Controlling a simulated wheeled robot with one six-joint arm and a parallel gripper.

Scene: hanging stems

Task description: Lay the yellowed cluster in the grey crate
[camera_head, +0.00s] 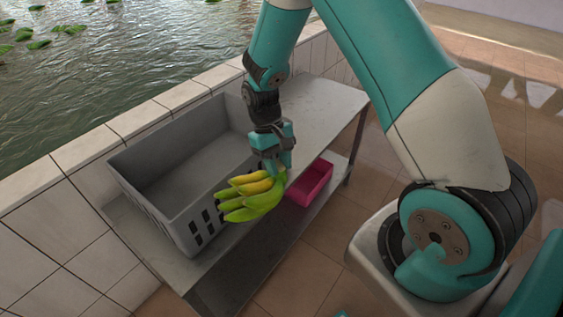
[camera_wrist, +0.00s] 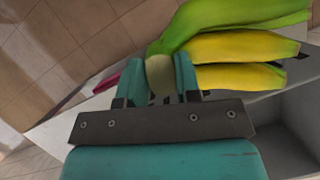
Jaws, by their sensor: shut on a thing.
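My gripper (camera_head: 274,165) is shut on the stem end of a yellow-green banana cluster (camera_head: 252,193). In the wrist view the gripper (camera_wrist: 163,80) closes around the pale stem, and the cluster (camera_wrist: 245,46) stretches off to the right, with green and yellow fingers. The cluster hangs outside the near right wall of the grey crate (camera_head: 172,217), its fingers pointing left toward that wall. I cannot tell whether they touch it. The crate stands on a grey bench and the part of its floor in view is empty. The crate also shows in the wrist view (camera_wrist: 285,135).
A pink bin (camera_head: 312,184) sits on the lower shelf, right of the cluster. The bench top (camera_head: 325,103) is bare beyond the crate. A tiled ledge (camera_head: 135,119) and water lie behind. Tiled floor is open in front.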

